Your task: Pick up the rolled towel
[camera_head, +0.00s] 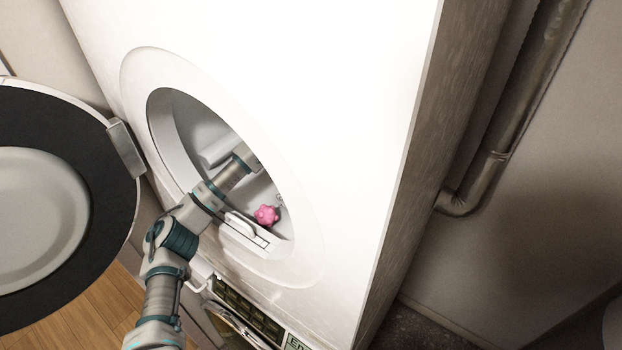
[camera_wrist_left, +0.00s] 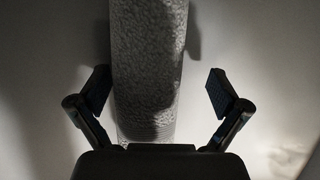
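The rolled towel (camera_wrist_left: 149,60) is a grey, rough-textured roll in the left wrist view. It runs from the top edge down to just above my gripper's palm. My left gripper (camera_wrist_left: 157,88) is open, with one finger on each side of the roll. The left finger lies close to the roll's edge; the right finger has a wider gap. I cannot tell whether the roll is deep between the fingers. In the head view, my left arm reaches into the washer drum (camera_head: 188,125), and its gripper is hidden. My right gripper is not in view.
A pink knobbly ball (camera_head: 266,214) lies near the opening's lower rim, right of my arm. A pipe (camera_head: 510,120) runs along the right wall.

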